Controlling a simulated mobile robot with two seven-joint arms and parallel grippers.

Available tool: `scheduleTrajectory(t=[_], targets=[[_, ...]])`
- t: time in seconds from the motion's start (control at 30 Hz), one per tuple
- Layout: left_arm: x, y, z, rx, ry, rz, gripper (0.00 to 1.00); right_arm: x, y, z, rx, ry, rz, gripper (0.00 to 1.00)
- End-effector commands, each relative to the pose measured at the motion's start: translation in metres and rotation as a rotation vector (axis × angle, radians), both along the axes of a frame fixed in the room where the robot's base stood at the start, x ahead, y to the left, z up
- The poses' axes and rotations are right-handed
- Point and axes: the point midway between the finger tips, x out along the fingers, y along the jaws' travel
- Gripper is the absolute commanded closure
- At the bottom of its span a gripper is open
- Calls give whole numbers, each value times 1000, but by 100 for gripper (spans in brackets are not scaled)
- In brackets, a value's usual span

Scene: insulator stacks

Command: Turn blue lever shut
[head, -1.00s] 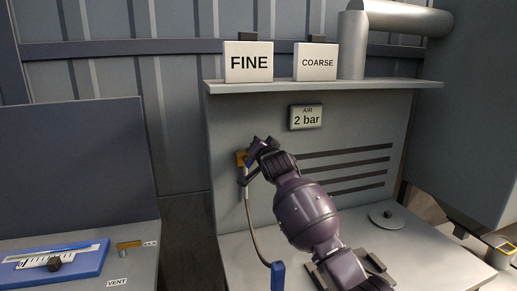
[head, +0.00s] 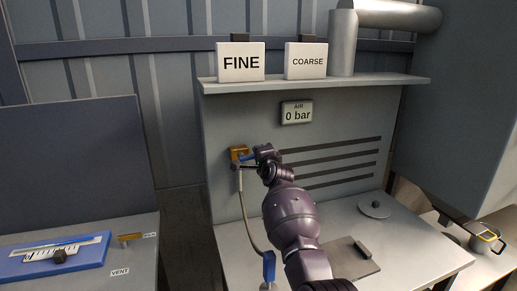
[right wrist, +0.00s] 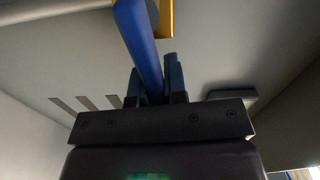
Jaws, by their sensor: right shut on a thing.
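The blue lever (head: 247,157) sits on a brass valve (head: 238,152) on the grey back panel. It points sideways to the right, roughly level. My right gripper (head: 260,156) is at the lever's free end, and its own arm partly hides the contact. In the right wrist view the blue lever (right wrist: 140,42) runs down between the two fingers of my right gripper (right wrist: 158,85), which are shut on it. A bit of the yellow valve (right wrist: 166,18) shows behind it. The air display (head: 297,114) reads 0 bar. My left gripper is not in view.
A hose (head: 247,217) hangs from the valve down to a blue-handled tool (head: 268,266). FINE (head: 241,63) and COARSE (head: 306,61) signs stand on the shelf above. A dark plate (head: 345,257) and a round disc (head: 375,209) lie on the bench.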

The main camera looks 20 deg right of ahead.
Motion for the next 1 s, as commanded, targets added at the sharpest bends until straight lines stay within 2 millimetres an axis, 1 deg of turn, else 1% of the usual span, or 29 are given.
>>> scheduleTrajectory(t=[0.1, 0.3, 0.77, 0.8, 0.97, 1.0], targets=[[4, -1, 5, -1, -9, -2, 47, 0, -1, -3, 51, 3, -1, 100], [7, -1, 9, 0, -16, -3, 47, 0, -1, -7, 98, 5, -1, 100], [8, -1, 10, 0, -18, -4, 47, 0, -1, -8, 114, 5, -1, 100], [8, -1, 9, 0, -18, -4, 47, 0, -1, -8, 114, 6, -1, 86], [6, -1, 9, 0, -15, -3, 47, 0, -1, -8, 113, 5, 0, 62], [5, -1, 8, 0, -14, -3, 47, 0, -1, -7, 112, 5, 0, 62]])
